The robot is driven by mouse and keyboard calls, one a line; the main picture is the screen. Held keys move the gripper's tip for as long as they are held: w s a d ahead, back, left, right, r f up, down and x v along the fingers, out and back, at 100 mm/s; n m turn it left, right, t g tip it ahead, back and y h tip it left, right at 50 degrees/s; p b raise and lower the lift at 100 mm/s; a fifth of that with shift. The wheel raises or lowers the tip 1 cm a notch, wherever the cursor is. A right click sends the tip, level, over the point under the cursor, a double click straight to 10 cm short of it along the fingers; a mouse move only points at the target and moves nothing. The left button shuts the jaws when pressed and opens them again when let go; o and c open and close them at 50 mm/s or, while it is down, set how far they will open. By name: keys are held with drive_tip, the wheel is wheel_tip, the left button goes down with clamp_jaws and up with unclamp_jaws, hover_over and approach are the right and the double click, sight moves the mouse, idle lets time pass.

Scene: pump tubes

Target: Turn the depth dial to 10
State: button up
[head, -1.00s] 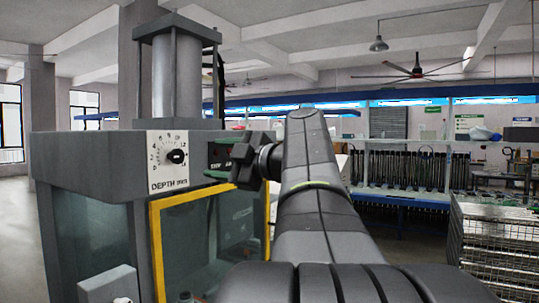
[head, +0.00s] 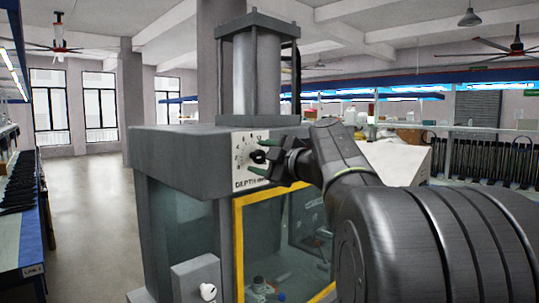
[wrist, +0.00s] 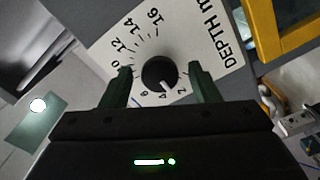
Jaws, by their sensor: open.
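The depth dial is a round black knob with a white pointer mark, in the middle of the wrist view (wrist: 158,72). It sits on a white scale plate (wrist: 195,42) lettered "DEPTH". The pointer lies at the low end of the scale, roughly between 2 and 4. The 10 is partly hidden by the left finger. My gripper (wrist: 160,84) is open, with one dark green finger on each side of the knob. I cannot tell whether either finger touches it. In the head view my gripper (head: 270,158) is in front of the plate (head: 242,150).
The plate is on a grey machine (head: 170,160) with a cylinder (head: 250,75) on top. A yellow-framed glass door (head: 239,250) is below the dial. A grey box with a white knob (head: 207,291) is at lower left. Open floor (head: 90,200) lies left.

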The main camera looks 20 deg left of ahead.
drive_tip(key=c, duration=1)
